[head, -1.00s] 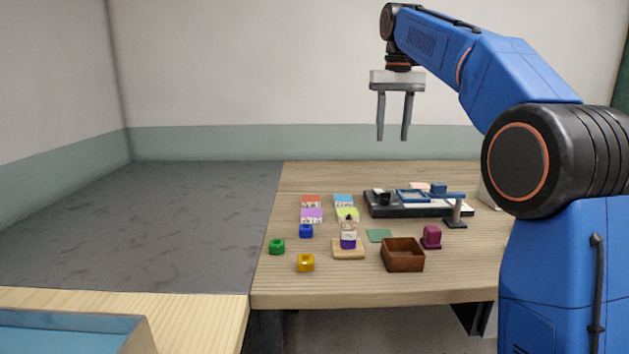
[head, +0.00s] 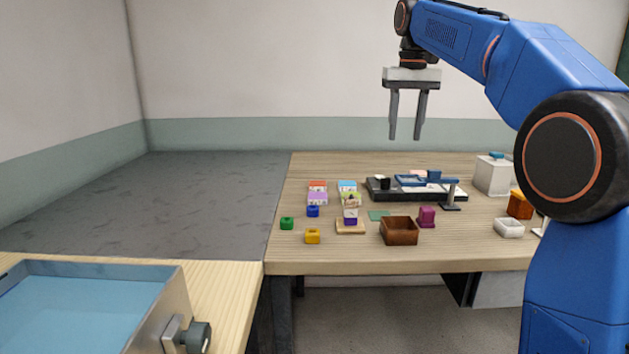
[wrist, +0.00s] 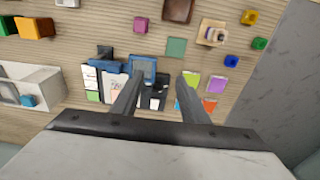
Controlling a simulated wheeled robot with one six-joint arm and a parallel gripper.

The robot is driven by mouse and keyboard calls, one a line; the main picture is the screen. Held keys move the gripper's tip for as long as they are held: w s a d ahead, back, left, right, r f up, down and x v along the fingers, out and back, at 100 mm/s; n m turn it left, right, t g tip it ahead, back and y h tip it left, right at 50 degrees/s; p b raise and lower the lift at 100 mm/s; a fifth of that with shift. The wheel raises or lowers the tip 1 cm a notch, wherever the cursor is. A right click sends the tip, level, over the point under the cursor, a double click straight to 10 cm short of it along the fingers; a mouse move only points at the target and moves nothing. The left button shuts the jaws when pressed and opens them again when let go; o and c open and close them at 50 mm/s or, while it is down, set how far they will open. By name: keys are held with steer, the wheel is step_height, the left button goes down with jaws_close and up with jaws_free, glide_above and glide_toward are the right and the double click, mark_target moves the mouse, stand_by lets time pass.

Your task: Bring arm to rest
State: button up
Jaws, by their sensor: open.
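My gripper (head: 406,137) is open and empty in the head view, with its two fingers pointing down. It hangs high above the back part of the wooden table (head: 480,258). My blue arm reaches in from the right. In the wrist view my gripper (wrist: 157,88) looks down over the table, its fingers apart with nothing between them. Both fingers are clear of the things below.
On the table are a black tray with blue parts (head: 385,195), a brown box (head: 399,231), a magenta block (head: 426,217), coloured cards (head: 317,198) and several small blocks. A blue basin (head: 80,310) stands at front left. The grey surface (head: 200,200) is bare.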

steer(key=s+d+f+t, duration=0.1)
steer(key=s+f, duration=0.1)
steer(key=s, duration=0.4)
steer(key=s+d+f, duration=0.2)
steer(key=s, duration=0.3)
steer(key=s+d+f+t, duration=0.2)
steer(key=s+d+f, duration=0.1)
steer(key=s+f, duration=2.5)
steer(key=shift+s+d+f+t, duration=0.15)
steer(key=shift+f+t, duration=0.25)
steer(key=shift+f, duration=0.3)
